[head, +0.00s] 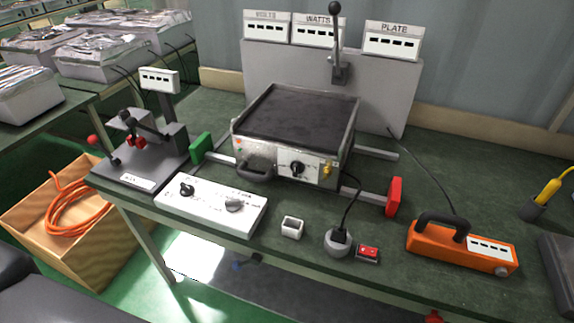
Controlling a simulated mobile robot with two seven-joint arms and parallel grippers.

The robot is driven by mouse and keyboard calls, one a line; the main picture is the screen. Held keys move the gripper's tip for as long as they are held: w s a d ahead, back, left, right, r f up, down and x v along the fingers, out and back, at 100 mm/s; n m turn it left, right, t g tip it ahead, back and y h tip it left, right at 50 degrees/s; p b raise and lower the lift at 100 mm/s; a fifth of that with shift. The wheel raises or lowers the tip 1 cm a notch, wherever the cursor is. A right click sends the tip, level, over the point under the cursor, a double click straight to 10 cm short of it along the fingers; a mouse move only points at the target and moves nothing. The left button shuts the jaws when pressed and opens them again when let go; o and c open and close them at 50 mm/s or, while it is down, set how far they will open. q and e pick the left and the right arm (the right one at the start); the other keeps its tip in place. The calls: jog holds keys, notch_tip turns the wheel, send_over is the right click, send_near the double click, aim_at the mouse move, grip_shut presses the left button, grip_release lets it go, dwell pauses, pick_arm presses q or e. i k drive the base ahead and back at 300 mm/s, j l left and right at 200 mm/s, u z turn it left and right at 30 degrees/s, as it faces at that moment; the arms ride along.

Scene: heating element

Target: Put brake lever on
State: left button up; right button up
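A black lever with a ball knob (336,42) stands upright on a bracket at the grey back panel (385,95), behind the hot plate (300,117). A second device at the left, a dark stand (140,165), has a lever with a red knob (93,140) that sticks out to the left. No label shows which of the two is the brake lever. Neither of my grippers shows in the head view.
A wooden crate (60,250) stands at the left.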

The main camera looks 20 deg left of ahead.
aim_at(243, 263)
jog(key=j+u, duration=0.1)
jog(key=u, duration=0.35)
jog(key=i+j+u, duration=0.1)
jog(key=u, duration=0.3)
